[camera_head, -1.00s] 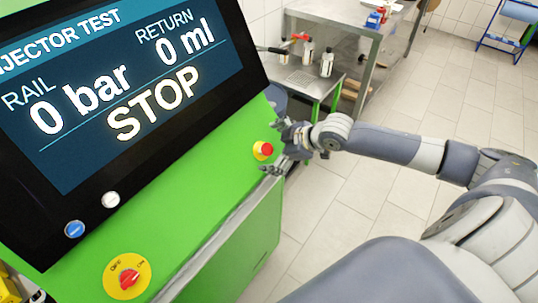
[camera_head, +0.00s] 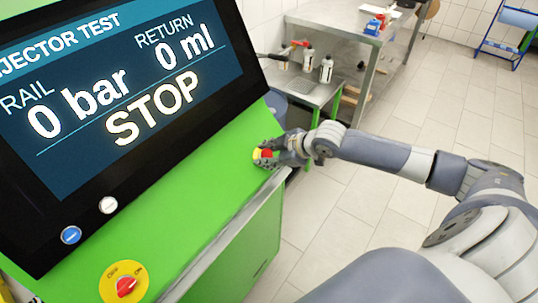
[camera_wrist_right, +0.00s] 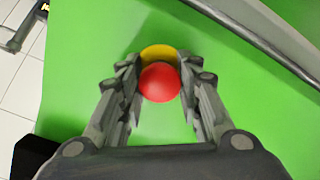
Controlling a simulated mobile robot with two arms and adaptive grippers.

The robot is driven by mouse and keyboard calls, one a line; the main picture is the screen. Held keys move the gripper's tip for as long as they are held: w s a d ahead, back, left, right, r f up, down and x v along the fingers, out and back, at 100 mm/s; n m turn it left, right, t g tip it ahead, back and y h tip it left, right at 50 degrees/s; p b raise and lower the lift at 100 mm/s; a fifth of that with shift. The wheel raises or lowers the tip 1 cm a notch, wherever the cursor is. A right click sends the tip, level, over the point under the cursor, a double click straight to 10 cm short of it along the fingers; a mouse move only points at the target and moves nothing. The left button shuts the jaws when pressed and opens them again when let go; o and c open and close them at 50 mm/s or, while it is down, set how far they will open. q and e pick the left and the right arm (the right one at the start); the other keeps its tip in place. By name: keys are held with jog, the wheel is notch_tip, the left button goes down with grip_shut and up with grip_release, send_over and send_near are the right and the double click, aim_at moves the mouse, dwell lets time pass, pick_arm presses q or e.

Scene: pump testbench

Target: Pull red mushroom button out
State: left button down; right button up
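The red mushroom button (camera_head: 266,154) sits on a yellow collar (camera_head: 257,155) at the right edge of the green panel. In the right wrist view the button (camera_wrist_right: 160,83) is in the middle, with the yellow collar (camera_wrist_right: 158,52) behind it. My right gripper (camera_head: 268,153) is at the button, with one finger on each side of it. In the right wrist view the fingertips (camera_wrist_right: 159,70) flank the button closely and appear to touch its sides. My left gripper is not in view.
The black screen (camera_head: 120,90) reads STOP, 0 bar, 0 ml. A metal table (camera_head: 350,30) stands behind.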

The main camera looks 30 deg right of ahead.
jog(key=shift+s+d+r+p, duration=0.15)
jog(key=shift+r+p, duration=0.1)
jog(key=shift+p, duration=0.2)
dwell(0.6)
jog(key=shift+s, duration=0.1)
jog(key=o, duration=1.3)
jog(key=shift+s, duration=0.1)
jog(key=shift+c, duration=0.2)
jog(key=o, duration=0.9)
jog(key=shift+s+d+r+p, duration=0.1)
jog(key=shift+s+r+p, duration=0.05)
jog(key=shift+r+p, duration=0.4)
jog(key=p+v, duration=0.6)
jog(key=shift+s+f, duration=0.1)
jog(key=shift+f, duration=0.05)
